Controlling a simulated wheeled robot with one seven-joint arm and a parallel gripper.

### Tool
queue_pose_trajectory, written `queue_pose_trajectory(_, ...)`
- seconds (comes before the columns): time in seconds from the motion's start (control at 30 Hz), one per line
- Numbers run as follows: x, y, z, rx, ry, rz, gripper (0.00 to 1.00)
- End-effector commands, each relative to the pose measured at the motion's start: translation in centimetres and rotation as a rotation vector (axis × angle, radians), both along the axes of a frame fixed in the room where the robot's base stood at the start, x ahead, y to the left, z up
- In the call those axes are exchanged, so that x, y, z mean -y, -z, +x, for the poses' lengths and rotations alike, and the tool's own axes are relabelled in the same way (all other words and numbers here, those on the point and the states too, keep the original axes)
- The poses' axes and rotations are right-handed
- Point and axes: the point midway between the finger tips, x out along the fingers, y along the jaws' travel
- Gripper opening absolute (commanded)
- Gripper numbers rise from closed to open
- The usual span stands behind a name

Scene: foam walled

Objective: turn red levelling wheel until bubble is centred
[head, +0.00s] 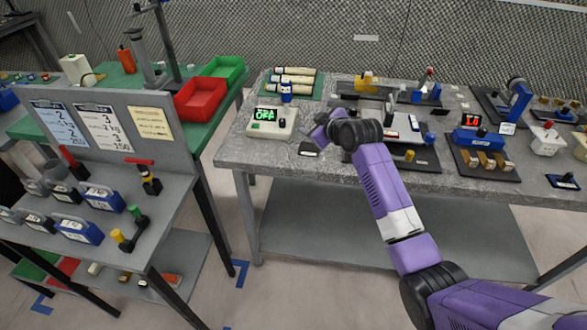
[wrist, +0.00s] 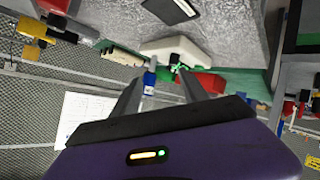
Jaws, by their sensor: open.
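I cannot make out a red levelling wheel or a bubble for certain in either view. A white scale-like box (head: 268,131) with a green display reading OFF stands at the left of the grey table; it also shows in the wrist view (wrist: 187,47). A small white and red piece (head: 413,123) lies on the table just right of my arm, partly hidden, too small to identify. My gripper (head: 318,133) is above the front of the table, right of the white box. In the wrist view my gripper (wrist: 158,84) has its fingers apart, with nothing seen held.
A blue item (head: 287,94) stands behind the white box, before a green mat with rolls. Red (head: 201,98) and green (head: 226,69) trays are at the back left. Several devices crowd the table's right. A grey stand (head: 110,120) with signs is at left.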

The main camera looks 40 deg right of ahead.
Motion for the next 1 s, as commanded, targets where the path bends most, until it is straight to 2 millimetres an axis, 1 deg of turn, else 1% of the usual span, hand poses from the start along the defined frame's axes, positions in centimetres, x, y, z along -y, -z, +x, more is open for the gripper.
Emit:
queue_pose_trajectory(0.03, -1.1, 0.2, -0.2, 0.026, 0.005, 0.016, 0.52)
queue_pose_trajectory(0.1, -2.3, 0.3, -0.4, 0.065, 0.017, 0.038, 0.52)
queue_pose_trajectory(0.27, -5.1, 0.6, -1.3, 0.148, 0.039, 0.088, 0.52)
queue_pose_trajectory(0.5, -8.8, 0.9, -3.4, 0.251, 0.070, 0.158, 0.52)
queue_pose_trajectory(0.7, -11.7, 1.2, -5.6, 0.322, 0.090, 0.211, 0.52)
queue_pose_trajectory(0.9, -14.0, 1.4, -7.9, 0.376, 0.109, 0.256, 0.52)
queue_pose_trajectory(1.0, -14.8, 1.5, -8.8, 0.394, 0.113, 0.269, 0.52)
